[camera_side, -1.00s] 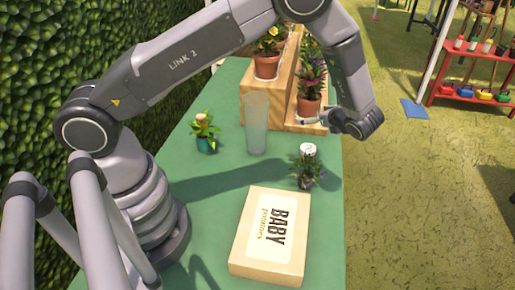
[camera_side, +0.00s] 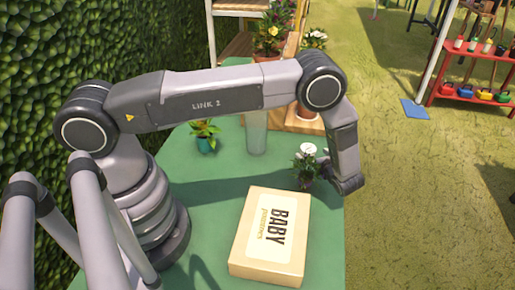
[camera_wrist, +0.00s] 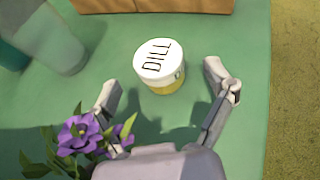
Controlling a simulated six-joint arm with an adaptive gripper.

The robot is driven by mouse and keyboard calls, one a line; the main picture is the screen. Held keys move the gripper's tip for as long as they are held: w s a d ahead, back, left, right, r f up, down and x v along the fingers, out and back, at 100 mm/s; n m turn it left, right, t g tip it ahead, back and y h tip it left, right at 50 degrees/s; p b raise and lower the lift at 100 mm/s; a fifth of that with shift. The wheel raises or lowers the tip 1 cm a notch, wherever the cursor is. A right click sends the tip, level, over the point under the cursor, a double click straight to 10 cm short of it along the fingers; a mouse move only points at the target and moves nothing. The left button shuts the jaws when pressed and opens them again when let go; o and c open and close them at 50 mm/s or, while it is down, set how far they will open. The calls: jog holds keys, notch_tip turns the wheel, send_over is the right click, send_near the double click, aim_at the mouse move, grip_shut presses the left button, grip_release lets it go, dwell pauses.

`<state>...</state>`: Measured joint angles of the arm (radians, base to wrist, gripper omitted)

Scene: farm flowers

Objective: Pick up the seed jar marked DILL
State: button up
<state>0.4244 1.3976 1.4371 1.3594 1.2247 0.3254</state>
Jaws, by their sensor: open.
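The DILL seed jar (camera_wrist: 158,66) has a white lid with black lettering and a yellow body. In the wrist view it stands upright on the green table, ahead of and between the fingertips of my open gripper (camera_wrist: 161,78). I see no contact with it. In the side view a white top that looks like its lid (camera_side: 307,149) shows above a small leafy plant (camera_side: 304,172), which hides the rest. My gripper (camera_side: 326,163) is low, just right of it, its fingers partly hidden.
A purple flower (camera_wrist: 80,134) with leaves is close to the left finger. A clear glass (camera_side: 256,135) and a potted yellow flower (camera_side: 205,138) stand to the left. A BABY potatoes box (camera_side: 270,246) lies in front. A wooden stand with pots is behind.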

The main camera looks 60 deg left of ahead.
aim_at(311, 153)
jog(key=x, duration=0.3)
jog(key=shift+a+f, duration=0.1)
jog(key=shift+a, duration=0.05)
jog(key=c, duration=1.2)
jog(key=shift+c, duration=0.2)
